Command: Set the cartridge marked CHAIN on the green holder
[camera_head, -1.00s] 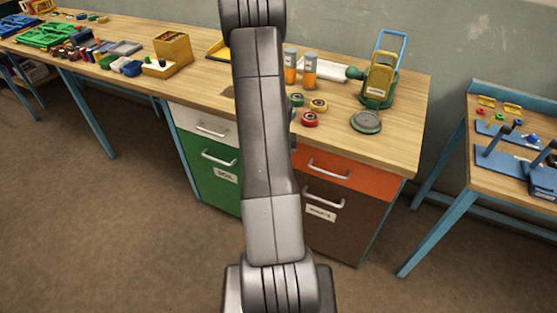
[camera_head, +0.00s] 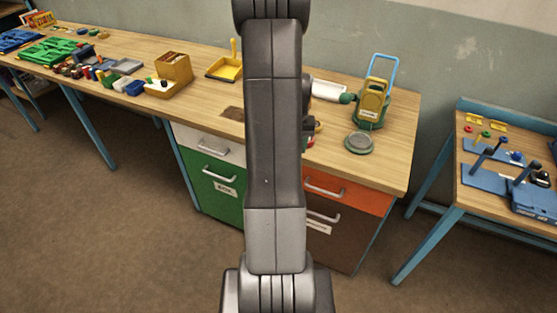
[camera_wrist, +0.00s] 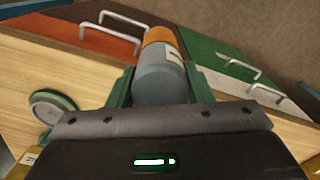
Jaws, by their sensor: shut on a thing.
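A grey cylinder with an orange end and a white label (camera_wrist: 160,84) stands out between the green fingers of my gripper (camera_wrist: 160,92) in the wrist view. My gripper is shut on it. The label is turned aside, so I cannot read its marking. In the head view my arm hides my gripper and this cylinder. A low round green holder with a grey top (camera_head: 359,143) sits on the bench to the right of my arm. It also shows at the left of the wrist view (camera_wrist: 50,106), apart from the held cylinder.
A green and yellow device with a blue handle (camera_head: 373,103) stands behind the holder. Coloured rings (camera_head: 312,130) are partly hidden by my arm. Bare bench (camera_head: 382,165) shows right of the holder.

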